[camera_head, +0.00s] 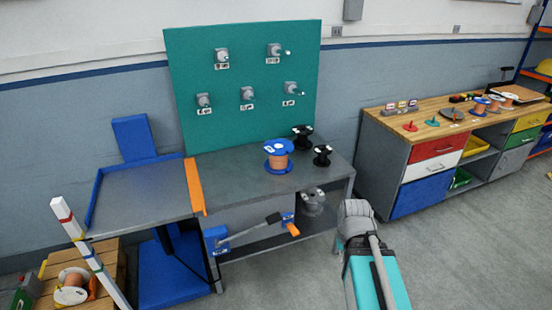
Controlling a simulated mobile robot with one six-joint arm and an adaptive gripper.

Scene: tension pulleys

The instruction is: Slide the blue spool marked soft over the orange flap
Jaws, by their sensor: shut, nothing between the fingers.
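A blue-flanged spool (279,165) wound with copper-coloured wire stands upright on the grey bench top (235,180). A pale label shows on its upper flange, but its marking is too small to read. The orange flap (195,186) is a narrow strip between the grey bench and the blue-edged table to its left. The spool stands to the right of the flap, apart from it. Part of my arm rises at the lower centre right, in front of the bench and away from the spool. My gripper's fingers cannot be made out.
Two black spools (302,137) (322,155) stand right of the blue one. The blue-edged table (140,195) is clear. A teal board (245,70) with several pulleys stands behind. A striped post (90,250) is at front left. Bench top between flap and spool is clear.

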